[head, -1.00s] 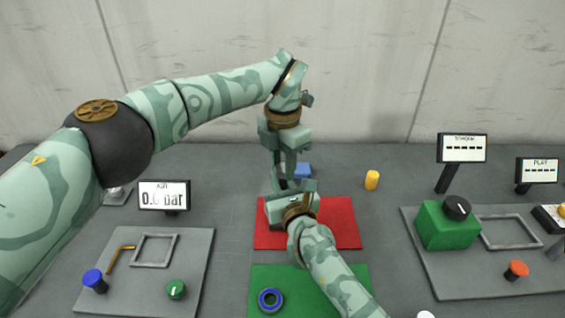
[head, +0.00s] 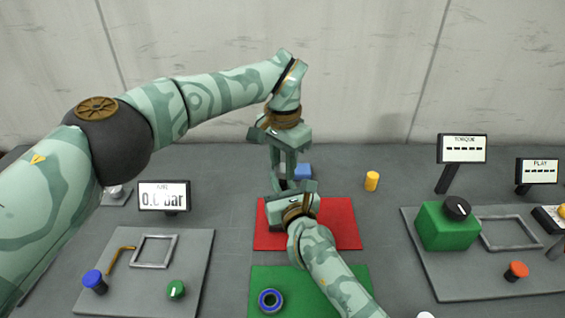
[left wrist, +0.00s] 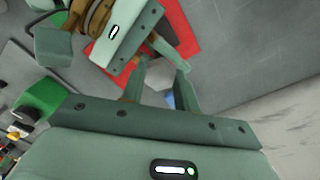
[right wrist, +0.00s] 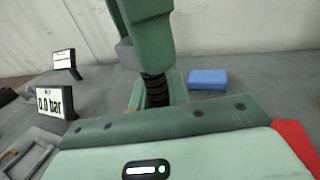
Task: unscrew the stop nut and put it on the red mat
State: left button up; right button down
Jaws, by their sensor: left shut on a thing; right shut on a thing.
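My left gripper (head: 284,175) points down and is shut on the grey stop nut at the top of the screw jack. The nut shows as a grey block in the left wrist view (left wrist: 158,76) and under my left fingers in the right wrist view (right wrist: 127,55). Below it the jack's dark threaded screw (right wrist: 155,90) stands upright. My right gripper (head: 288,190) is lower down, shut on the jack, whose gripped part is mostly hidden by my gripper. The red mat (head: 340,225) lies around and under my right gripper, with its visible part bare.
A green mat (head: 345,275) with a blue ring (head: 270,300) lies in front. A blue block (head: 303,171) and a yellow cylinder (head: 372,180) stand behind. Grey panels with knobs and displays flank the mats left (head: 190,255) and right (head: 450,280).

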pick_arm(q)
jog(key=n, duration=0.4)
jog(key=shift+w, duration=0.1)
jog(key=o, duration=0.9)
jog(key=shift+o, duration=0.9)
